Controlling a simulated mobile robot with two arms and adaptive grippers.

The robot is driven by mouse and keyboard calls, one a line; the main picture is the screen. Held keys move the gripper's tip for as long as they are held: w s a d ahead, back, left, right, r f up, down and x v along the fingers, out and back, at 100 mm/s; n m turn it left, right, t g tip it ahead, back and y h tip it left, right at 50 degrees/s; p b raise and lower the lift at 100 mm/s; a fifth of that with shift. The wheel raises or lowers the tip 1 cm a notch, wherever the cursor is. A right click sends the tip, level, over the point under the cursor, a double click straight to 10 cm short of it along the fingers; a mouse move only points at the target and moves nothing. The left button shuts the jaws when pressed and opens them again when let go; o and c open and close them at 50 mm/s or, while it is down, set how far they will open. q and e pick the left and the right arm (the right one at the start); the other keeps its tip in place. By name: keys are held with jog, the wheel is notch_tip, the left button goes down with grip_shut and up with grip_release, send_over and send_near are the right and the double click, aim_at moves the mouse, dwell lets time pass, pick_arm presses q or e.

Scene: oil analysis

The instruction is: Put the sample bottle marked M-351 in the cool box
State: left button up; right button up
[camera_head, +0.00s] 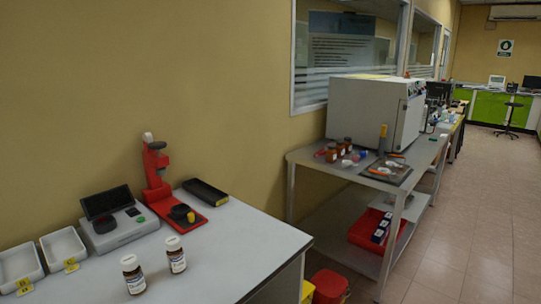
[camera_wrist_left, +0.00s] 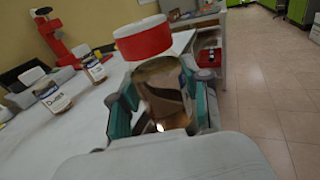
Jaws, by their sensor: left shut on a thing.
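In the left wrist view, my left gripper (camera_wrist_left: 163,92) is shut on a brown glass bottle (camera_wrist_left: 165,80) with a red and white cap (camera_wrist_left: 142,38). No readable label shows on this bottle, so I cannot tell its mark. Two white-capped brown bottles stand upright on the near white table, a left one (camera_head: 132,275) and a right one (camera_head: 175,255). They also show in the left wrist view, apart from the gripper, their labels too blurred to read surely. No cool box can be identified for certain. My right gripper is in neither view.
The near table (camera_head: 225,250) also carries white trays (camera_head: 62,245), a grey device (camera_head: 118,230) and a red stand (camera_head: 158,185). The far bench (camera_head: 300,158) holds bottles and a large grey machine (camera_head: 365,108). A red crate (camera_head: 366,240) sits below. Open floor (camera_head: 470,210) lies right.

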pick_arm(q)
jog(key=s+a+n+y, duration=0.3)
jog(key=s+a+y, duration=0.2)
jog(key=s, duration=0.2)
jog(key=shift+s+f+n+t+y, duration=0.25)
jog(key=shift+s+n+t+y, duration=0.05)
jog(key=shift+s+t, duration=0.1)
